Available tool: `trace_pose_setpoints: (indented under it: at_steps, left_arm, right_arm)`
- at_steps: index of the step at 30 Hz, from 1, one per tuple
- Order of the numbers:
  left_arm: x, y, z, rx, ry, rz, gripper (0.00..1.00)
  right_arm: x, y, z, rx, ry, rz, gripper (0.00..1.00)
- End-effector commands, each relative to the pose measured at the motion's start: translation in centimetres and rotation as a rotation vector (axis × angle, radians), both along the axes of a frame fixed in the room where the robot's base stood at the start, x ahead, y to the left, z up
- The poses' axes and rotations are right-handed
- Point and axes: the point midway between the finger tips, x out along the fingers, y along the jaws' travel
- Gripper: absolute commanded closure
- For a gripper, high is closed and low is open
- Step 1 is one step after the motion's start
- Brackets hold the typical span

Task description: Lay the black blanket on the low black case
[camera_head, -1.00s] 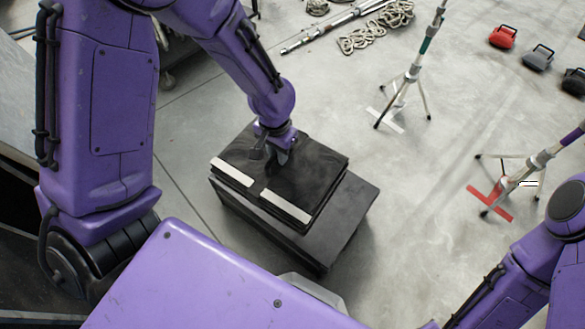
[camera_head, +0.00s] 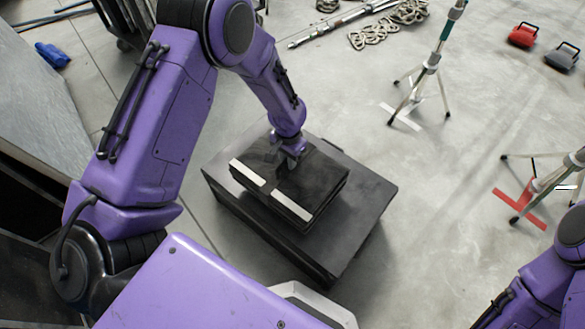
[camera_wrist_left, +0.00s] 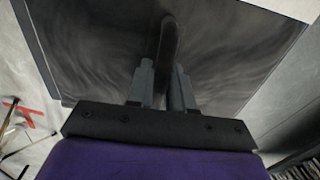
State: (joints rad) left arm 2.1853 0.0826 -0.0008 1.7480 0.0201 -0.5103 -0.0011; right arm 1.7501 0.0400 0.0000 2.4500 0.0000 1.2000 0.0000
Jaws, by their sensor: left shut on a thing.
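The black blanket (camera_head: 315,182) is a folded dark square with two pale strips along its near left edge. It shows over the low black case (camera_head: 357,215), and the case's dark top extends around it. I cannot tell whether the blanket touches the case or hangs just above it. My left gripper (camera_head: 290,158) is shut on the blanket at its upper middle; in the left wrist view the fingers (camera_wrist_left: 163,85) close on a dark raised fold, with dark cloth (camera_wrist_left: 95,45) filling the view beyond. My right gripper is out of frame; only part of my right arm shows at lower right.
A light stand (camera_head: 425,85) stands on the floor at upper right, and another (camera_head: 550,185) stands by red tape at right. Rope or chain (camera_head: 375,32) lies at the back. Floor around the case is clear.

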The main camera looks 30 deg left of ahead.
Motion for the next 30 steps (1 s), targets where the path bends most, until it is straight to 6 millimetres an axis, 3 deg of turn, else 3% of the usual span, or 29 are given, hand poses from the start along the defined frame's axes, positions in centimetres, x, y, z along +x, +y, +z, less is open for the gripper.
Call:
trace_pose_setpoints:
  at_steps: [1,4,8,14,24,25,27,30]
  left_arm:
    - [0.8,0.0,-1.1,0.000,-0.005,0.001,1.00]
    - [1.7,0.0,-1.9,0.000,-0.005,0.001,1.00]
    - [2.4,0.1,-2.6,0.000,-0.006,0.002,1.00]
    - [2.5,0.1,-5.7,0.001,-0.003,0.001,1.00]
    - [2.6,0.1,-6.0,0.000,-0.005,0.001,1.00]
    - [2.5,0.0,-6.1,0.001,-0.003,0.001,0.76]
    - [2.5,0.1,-6.0,0.001,-0.003,0.001,0.53]
    - [2.5,0.0,-6.0,0.001,-0.003,0.001,0.53]
  right_arm:
    - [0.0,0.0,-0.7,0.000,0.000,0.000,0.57]
    - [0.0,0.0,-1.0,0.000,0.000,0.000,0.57]
    - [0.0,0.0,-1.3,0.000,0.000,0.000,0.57]
    - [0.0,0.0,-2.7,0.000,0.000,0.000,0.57]
    - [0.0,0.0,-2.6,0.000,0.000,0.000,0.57]
    - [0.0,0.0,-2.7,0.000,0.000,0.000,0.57]
    - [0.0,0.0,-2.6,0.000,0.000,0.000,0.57]
    - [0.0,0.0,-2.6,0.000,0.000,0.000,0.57]
